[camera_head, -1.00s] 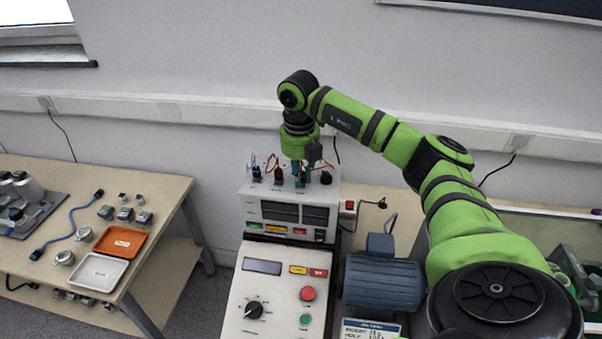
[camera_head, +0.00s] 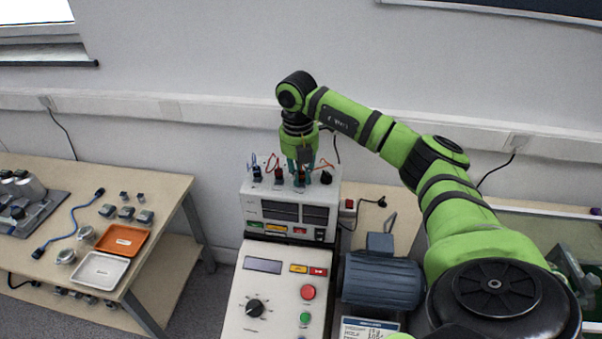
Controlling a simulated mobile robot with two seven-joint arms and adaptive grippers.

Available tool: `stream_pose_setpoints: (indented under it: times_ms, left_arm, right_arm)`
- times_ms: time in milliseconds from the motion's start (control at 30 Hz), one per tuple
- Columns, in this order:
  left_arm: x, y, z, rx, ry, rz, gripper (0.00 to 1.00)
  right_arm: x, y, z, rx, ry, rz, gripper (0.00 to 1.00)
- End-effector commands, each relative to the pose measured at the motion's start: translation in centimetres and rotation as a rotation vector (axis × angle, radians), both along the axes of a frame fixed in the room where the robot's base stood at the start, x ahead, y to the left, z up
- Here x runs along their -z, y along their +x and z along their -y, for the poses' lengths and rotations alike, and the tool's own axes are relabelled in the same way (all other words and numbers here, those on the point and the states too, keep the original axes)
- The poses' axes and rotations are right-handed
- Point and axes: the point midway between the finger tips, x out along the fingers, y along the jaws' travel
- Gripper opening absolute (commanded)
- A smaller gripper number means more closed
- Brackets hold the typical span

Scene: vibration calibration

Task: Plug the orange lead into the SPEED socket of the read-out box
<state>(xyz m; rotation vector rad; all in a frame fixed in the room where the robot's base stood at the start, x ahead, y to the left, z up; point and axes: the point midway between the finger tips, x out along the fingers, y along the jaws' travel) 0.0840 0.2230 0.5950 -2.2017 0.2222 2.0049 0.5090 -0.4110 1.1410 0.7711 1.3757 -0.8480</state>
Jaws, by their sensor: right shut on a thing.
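The read-out box (camera_head: 253,207) is a pale grey unit with dark display windows, standing at the back of the bench. Several plugs with thin coloured leads stand along its top. My right gripper (camera_head: 300,183) points down over the top of the box, right of its middle, and is shut on the plug of an orange lead (camera_head: 324,164). The plug is mostly hidden between the fingers. I cannot tell whether it is in a socket, and the socket labels are too small to read. A dark plug (camera_head: 279,174) with a reddish lead stands just left of the fingers. My left gripper is out of view.
A control panel (camera_head: 270,290) with a knob and buttons stands in front of the box. A blue-grey motor (camera_head: 380,280) is at its right. A black knob or plug (camera_head: 326,177) is close right of the fingers. A side table at left holds an orange tray (camera_head: 122,240).

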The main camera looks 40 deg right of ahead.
Motion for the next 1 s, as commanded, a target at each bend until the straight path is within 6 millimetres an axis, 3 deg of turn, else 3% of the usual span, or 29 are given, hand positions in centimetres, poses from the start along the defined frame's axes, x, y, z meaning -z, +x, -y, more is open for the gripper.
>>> stream_pose_setpoints:
  times_ms: [500,833,867,900,1000]
  left_arm:
    - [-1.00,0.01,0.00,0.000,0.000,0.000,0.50]
    - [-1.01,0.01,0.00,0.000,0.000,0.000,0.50]
    - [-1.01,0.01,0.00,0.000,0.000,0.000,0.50]
    - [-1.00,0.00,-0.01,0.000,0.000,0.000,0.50]
    - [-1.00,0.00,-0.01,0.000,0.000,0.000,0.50]
  right_arm:
    - [-0.06,0.05,0.15,0.313,-0.003,0.002,0.00]
    - [0.02,0.07,0.16,0.346,-0.003,0.003,0.00]
    - [0.01,0.07,0.16,0.346,-0.003,0.003,0.31]
    - [0.01,0.07,0.16,0.346,-0.003,0.003,0.46]
    - [0.01,0.06,0.13,0.345,-0.002,0.002,0.46]
